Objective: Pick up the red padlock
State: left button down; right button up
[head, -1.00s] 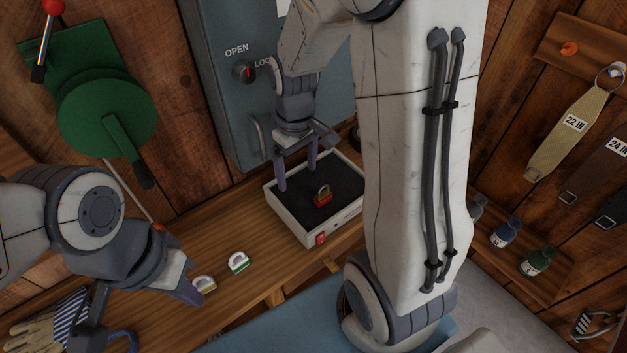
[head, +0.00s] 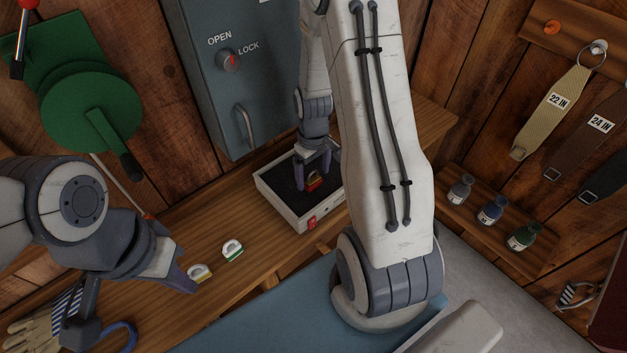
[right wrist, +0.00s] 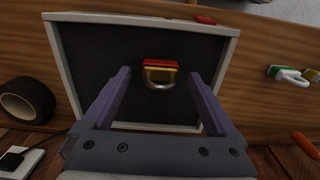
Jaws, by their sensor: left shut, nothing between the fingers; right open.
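The red padlock (head: 315,183) lies on the dark bed of a white-rimmed tray (head: 288,221) on the wooden bench. In the right wrist view the padlock (right wrist: 160,66) shows a red and yellow body with a silver shackle toward me. My right gripper (head: 313,176) is open above the tray, its fingers on either side of the padlock. In the right wrist view the fingers (right wrist: 160,78) are apart, with visible gaps to the padlock. My left gripper (head: 188,284) is shut and empty near the yellow padlock at the lower left.
A yellow padlock (head: 200,275) and a green padlock (head: 232,252) lie on the bench (head: 262,215) left of the tray. A blue-grey cabinet (head: 215,95) with a handle stands behind it. A black tape roll (right wrist: 22,101) lies beside the tray. Several bottles (head: 490,211) stand at right.

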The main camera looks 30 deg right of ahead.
jog(key=shift+f, duration=0.55)
grip_shut()
jog(key=shift+r, duration=0.2)
